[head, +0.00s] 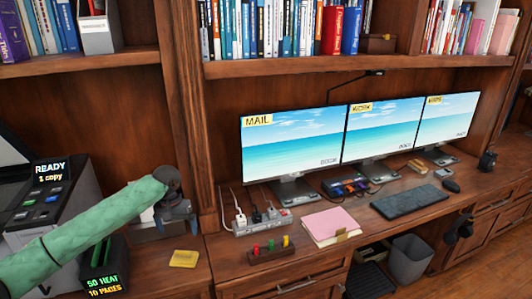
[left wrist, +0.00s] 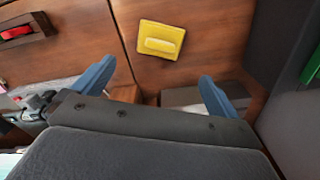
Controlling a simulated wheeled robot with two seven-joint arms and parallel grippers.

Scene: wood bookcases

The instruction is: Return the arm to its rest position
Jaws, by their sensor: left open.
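My left arm (head: 90,235), in a green sleeve, reaches in from the left in the head view. My left gripper (head: 178,222) is at its end, above the wooden desk top beside the printer. In the left wrist view its two blue fingers (left wrist: 156,88) are spread wide, with nothing held between them. A yellow square piece with a raised bar (left wrist: 160,42) lies on the wood beyond the fingers, apart from them; the head view also shows it (head: 184,258). My right gripper is in neither view.
A printer (head: 50,200) stands close to my left arm. A power strip (head: 262,222), a block with coloured pegs (head: 270,250) and a pink folder (head: 331,226) lie to the gripper's right. Monitors (head: 292,142) stand behind them. A wooden upright (head: 184,100) rises behind the gripper.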

